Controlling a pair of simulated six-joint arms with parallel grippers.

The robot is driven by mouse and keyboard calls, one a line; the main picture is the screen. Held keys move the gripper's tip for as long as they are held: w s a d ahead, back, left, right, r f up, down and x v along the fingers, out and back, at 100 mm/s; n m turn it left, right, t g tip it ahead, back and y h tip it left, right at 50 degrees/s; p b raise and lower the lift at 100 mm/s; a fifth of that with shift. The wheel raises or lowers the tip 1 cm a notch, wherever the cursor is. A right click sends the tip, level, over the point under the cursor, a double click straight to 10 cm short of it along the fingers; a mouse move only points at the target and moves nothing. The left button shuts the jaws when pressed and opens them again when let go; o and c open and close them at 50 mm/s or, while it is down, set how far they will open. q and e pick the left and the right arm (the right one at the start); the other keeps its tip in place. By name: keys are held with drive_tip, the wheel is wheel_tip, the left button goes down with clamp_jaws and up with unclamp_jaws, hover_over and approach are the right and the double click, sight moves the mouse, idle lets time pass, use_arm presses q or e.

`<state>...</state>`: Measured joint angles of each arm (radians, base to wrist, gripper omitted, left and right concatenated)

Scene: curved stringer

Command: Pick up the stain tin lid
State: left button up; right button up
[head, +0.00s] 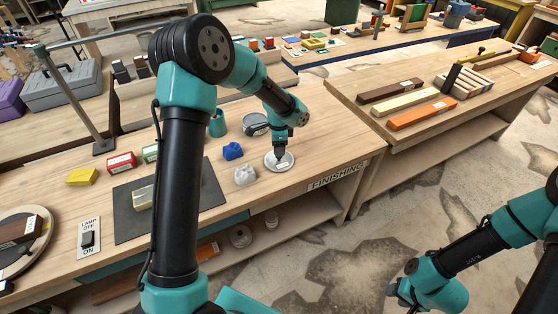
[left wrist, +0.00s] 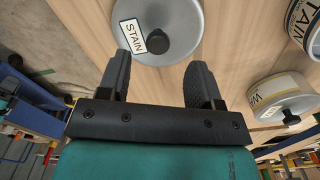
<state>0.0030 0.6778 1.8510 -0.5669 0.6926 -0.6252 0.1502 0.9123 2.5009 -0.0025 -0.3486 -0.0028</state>
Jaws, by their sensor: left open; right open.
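The stain tin lid (head: 270,164) is a round grey disc lying on the finishing bench. In the left wrist view the lid (left wrist: 187,17) shows a black knob (left wrist: 157,41) and a white STAIN label (left wrist: 132,36). My left gripper (head: 281,154) points down over the lid. In the left wrist view its two fingers (left wrist: 158,75) are apart with nothing between them, and the knob lies just beyond the tips, roughly centred in the gap. A tin labelled STAIN (left wrist: 308,22) is at the upper right there. My right gripper (head: 393,291) is open at the lower right, away from the bench.
A tin (left wrist: 283,97) with a partly hidden label stands right of the fingers in the wrist view. The bench (head: 322,160) is bare to the lid's right.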

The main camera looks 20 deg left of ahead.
sight(279, 158)
use_arm(q)
drive_tip(key=shift+s+f, duration=0.1)
drive_tip(key=shift+f, duration=2.5)
drive_tip(key=shift+c, duration=0.3)
drive_tip(key=c, duration=0.9)
